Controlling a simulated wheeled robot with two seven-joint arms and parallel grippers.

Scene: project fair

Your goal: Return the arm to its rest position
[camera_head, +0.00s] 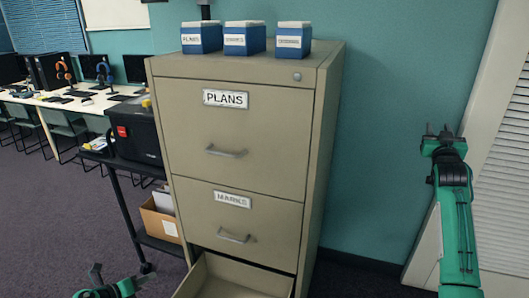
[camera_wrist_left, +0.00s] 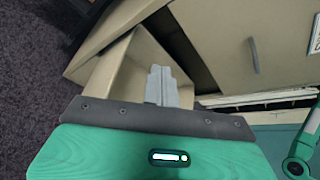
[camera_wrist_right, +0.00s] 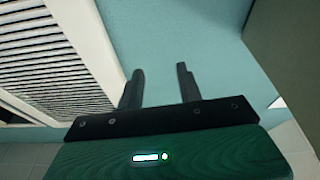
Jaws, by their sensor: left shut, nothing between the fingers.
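My left gripper (camera_head: 95,272) is at the lower left of the head view, left of the filing cabinet's open bottom drawer (camera_head: 236,278). In the left wrist view its fingers (camera_wrist_left: 161,86) are together and empty, with the drawer (camera_wrist_left: 142,62) behind them. My right gripper (camera_head: 443,135) is raised at the right of the head view, well to the right of the cabinet (camera_head: 245,130). In the right wrist view its two fingers (camera_wrist_right: 160,88) are apart with nothing between them.
Three blue-and-white boxes (camera_head: 245,40) stand on the cabinet. A dark cart (camera_head: 120,180) with a black case (camera_head: 136,130) stands close to its left. A white louvred panel (camera_head: 505,170) is behind my right arm. Desks (camera_head: 60,105) are far left.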

